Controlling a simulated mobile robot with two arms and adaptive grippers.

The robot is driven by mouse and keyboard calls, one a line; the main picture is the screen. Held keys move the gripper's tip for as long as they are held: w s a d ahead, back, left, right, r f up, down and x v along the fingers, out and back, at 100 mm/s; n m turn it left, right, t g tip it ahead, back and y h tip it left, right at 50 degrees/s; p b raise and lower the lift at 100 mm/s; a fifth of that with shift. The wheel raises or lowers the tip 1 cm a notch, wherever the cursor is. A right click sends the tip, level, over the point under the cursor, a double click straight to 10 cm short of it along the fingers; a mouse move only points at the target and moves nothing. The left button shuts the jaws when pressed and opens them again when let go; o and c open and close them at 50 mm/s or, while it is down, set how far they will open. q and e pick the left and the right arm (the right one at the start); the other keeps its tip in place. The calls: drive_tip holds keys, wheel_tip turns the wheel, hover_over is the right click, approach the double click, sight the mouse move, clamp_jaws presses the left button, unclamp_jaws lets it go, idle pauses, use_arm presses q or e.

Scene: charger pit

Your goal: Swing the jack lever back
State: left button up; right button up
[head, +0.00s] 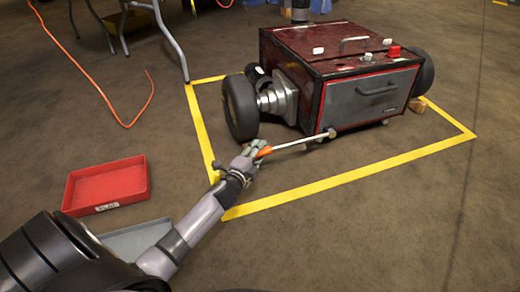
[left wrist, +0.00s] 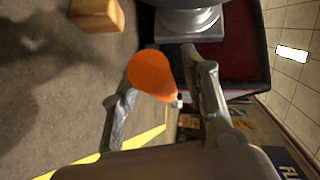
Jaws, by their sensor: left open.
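The jack lever (head: 302,143) is a thin silver bar with an orange grip (head: 263,151). It runs from the lower front edge of the dark red machine (head: 305,50) out to the left. My left gripper (head: 251,153) is at the orange end of the lever. In the left wrist view the orange grip (left wrist: 152,75) shows between the two spread fingers of my left gripper (left wrist: 165,82). The fingers look open around it; whether either touches it I cannot tell. My right gripper is not in view.
A yellow floor line (head: 345,178) frames the machine, which has black wheels (head: 241,106). A red tray (head: 106,186) and a grey tray (head: 135,238) lie on the floor at left. An orange cable (head: 100,88) lies further back. The floor at right is clear.

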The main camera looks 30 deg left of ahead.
use_arm(q)
clamp_jaws()
idle(0.6)
idle(0.3)
